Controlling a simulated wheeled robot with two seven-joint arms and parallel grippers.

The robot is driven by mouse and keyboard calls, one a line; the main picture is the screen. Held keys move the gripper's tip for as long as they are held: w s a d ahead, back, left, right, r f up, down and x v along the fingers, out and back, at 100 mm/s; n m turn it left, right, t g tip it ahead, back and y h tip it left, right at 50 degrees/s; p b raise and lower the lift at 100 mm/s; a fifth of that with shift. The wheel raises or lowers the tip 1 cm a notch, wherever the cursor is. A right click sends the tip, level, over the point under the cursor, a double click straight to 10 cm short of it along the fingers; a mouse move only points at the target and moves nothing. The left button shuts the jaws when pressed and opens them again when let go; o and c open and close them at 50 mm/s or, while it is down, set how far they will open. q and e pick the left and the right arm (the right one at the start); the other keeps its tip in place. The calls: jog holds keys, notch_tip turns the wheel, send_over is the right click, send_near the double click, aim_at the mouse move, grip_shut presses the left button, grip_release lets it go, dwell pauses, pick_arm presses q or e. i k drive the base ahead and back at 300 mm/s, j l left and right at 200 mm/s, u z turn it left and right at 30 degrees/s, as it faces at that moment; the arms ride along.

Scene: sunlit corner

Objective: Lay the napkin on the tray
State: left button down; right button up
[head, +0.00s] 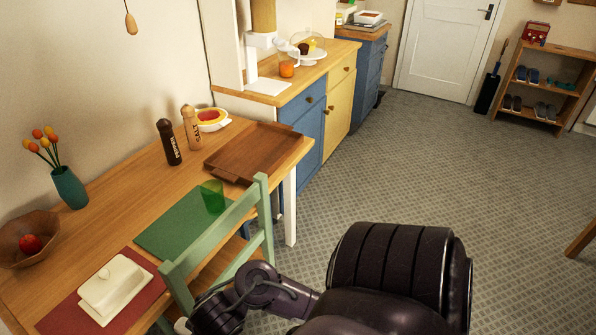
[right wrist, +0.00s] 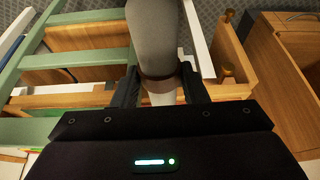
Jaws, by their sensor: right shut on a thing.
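A rolled grey-white napkin (right wrist: 153,35) with a brown ring (right wrist: 158,80) around it is between the fingers of my right gripper (right wrist: 158,88). The gripper is shut on it near the ring. The napkin's far end runs out of the top of the right wrist view. In the head view my right arm comes in at the bottom; its fingers are not clearly visible. The brown wooden tray (head: 252,149) lies flat and empty on the table's far right part, well beyond my arm. My left gripper is not in view.
A green chair (head: 215,237) stands at the table's near edge, between my arm and the tray. A green glass (head: 213,196) stands on a green mat (head: 170,229). Pepper (head: 169,142) and salt (head: 192,128) mills and a bowl (head: 210,119) stand near the tray.

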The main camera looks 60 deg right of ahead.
aim_at(264, 147)
jog(key=z, duration=2.2)
jog(key=i+z, duration=0.3)
jog(key=i, duration=0.2)
jog(key=i+j+z, duration=0.25)
jog(key=i, duration=0.2)
jog(key=i+j+z, duration=0.3)
jog(key=i, duration=0.15)
jog(key=i+u, duration=0.15)
jog(key=i, duration=0.4)
jog(key=i+l+u, duration=0.1)
jog(key=i, duration=0.45)
jog(key=i+l+u, duration=0.15)
jog(key=i, duration=0.4)
jog(key=l+u, duration=0.1)
jog(key=u, duration=2.05)
